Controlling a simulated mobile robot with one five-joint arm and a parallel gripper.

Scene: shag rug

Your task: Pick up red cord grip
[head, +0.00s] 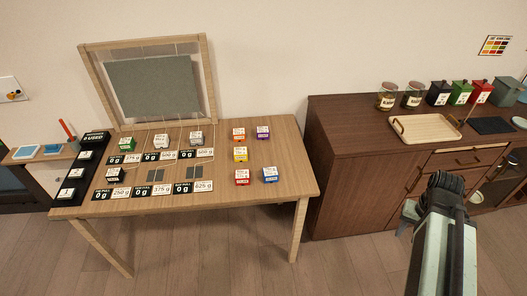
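A small red block (242,177) with a white label sits on the light wooden table, at the front of a group of coloured blocks right of the weight cards. I take it as the red cord grip, though its label is too small to read. My gripper (447,182) is at the lower right, in front of the dark sideboard and well to the right of the table. It is apart from the red block. Its fingers are seen end-on and dark, so their opening is unclear.
Near the red block are blue (270,174), yellow (240,154), orange (239,134) and purple (263,132) blocks. A wooden frame with a grey panel (152,86) stands at the table's back. The sideboard (350,150) holds a tray (398,131), jars and canisters, one red (481,93).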

